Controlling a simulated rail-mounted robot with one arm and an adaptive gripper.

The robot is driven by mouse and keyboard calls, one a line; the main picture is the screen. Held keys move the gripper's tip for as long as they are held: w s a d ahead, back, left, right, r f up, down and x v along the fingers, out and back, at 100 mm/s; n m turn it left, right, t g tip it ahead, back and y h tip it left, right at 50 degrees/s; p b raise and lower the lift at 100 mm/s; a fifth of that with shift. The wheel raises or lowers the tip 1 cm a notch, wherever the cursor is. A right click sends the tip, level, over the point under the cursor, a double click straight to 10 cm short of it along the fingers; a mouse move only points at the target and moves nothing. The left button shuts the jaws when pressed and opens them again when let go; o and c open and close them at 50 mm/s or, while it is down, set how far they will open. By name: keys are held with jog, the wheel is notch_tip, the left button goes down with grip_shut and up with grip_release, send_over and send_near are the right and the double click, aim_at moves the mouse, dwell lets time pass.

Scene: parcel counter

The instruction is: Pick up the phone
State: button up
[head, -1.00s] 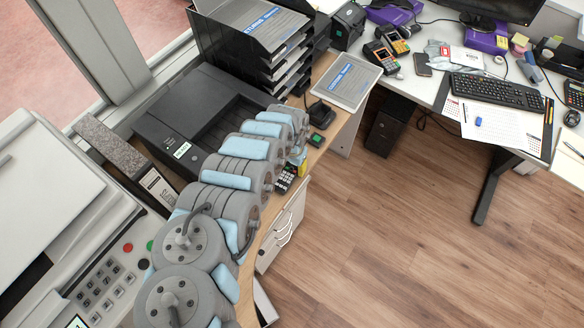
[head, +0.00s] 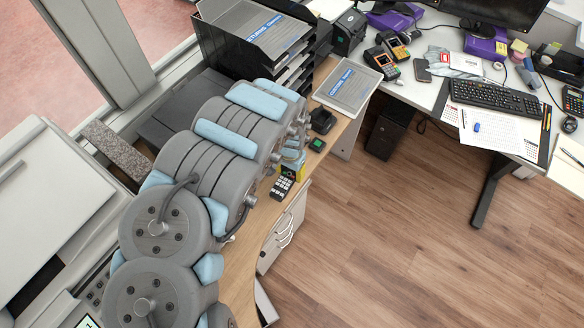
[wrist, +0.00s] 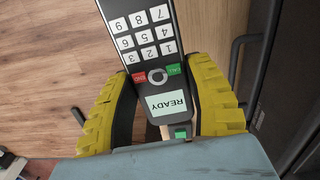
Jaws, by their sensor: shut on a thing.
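The phone is a black handset with white number keys, red and green keys and a small screen reading READY. In the wrist view the phone (wrist: 150,45) sits between the two yellow ridged fingers of my gripper (wrist: 166,95), which are shut on it near its screen end. Its keypad end points away from my palm. In the head view the phone (head: 281,189) shows at the desk's front edge, just below my gripper (head: 291,171). My arm hides part of the desk behind it.
The wooden desk (head: 242,250) has drawers (head: 283,236) below its front edge. Black stacked trays (head: 235,45) stand behind. Open floor (head: 400,240) lies right.

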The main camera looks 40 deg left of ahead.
aim_at(283, 198)
jog(key=shift+s+r+p, duration=0.4)
jog(key=shift+s+r, duration=0.05)
jog(key=shift+r, duration=0.05)
jog(key=s+d+r+p, duration=0.1)
jog(key=p, duration=0.1)
jog(key=s+d+r+p, duration=0.1)
jog(key=s+p, duration=0.1)
jog(key=s+d+r+p, duration=0.1)
jog(key=s+p, duration=0.1)
jog(key=shift+s+d, duration=0.1)
jog(key=shift+d, duration=0.05)
jog(key=p, duration=0.1)
jog(key=s+p, duration=0.1)
jog(key=p, duration=0.1)
jog(key=shift+s+d+r, duration=0.2)
jog(key=shift+d, duration=0.15)
jog(key=shift+s+d+p, duration=0.2)
jog(key=shift+s+p, duration=0.05)
jog(key=shift+p, duration=0.25)
